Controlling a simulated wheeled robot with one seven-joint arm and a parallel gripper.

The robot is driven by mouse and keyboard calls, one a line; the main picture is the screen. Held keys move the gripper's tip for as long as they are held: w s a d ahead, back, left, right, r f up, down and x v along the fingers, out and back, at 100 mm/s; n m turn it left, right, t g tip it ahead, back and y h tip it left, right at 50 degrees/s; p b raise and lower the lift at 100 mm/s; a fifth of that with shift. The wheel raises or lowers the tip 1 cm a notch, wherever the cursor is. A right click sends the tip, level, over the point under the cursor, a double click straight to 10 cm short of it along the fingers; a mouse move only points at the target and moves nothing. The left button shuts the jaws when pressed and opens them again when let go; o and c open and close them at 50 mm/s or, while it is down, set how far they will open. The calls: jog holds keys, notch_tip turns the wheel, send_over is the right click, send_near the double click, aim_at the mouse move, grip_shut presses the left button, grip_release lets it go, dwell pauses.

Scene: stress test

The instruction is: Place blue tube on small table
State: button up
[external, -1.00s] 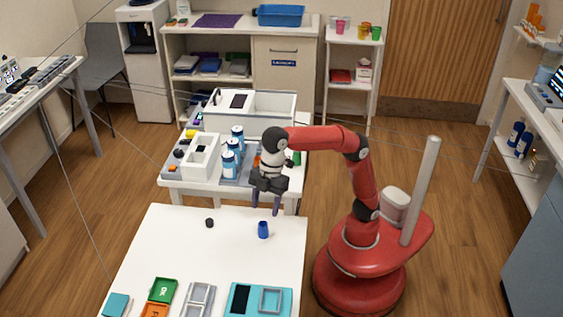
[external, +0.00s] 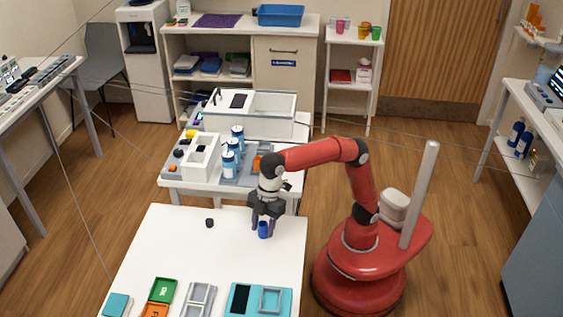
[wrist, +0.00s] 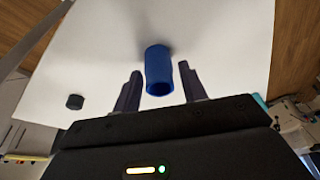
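The blue tube (external: 263,230) stands upright on the near white table (external: 190,265), toward its far right part. My gripper (external: 264,222) is low over the table at the tube. In the wrist view the blue tube (wrist: 159,70) lies between the two dark fingers of my gripper (wrist: 160,85), with a gap on each side. The gripper is open and does not hold the tube. Which table the task calls small I cannot tell; a small white shelf table (external: 352,85) stands at the back right.
A small black cap (external: 209,223) lies left of the tube. Green and orange trays (external: 160,291) and a teal tray (external: 243,300) lie at the near edge. Behind, another white table holds blue-white bottles (external: 232,155) and a large white box (external: 270,120). The near table's middle is clear.

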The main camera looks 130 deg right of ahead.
jog(key=c, duration=0.8)
jog(key=shift+r, duration=0.1)
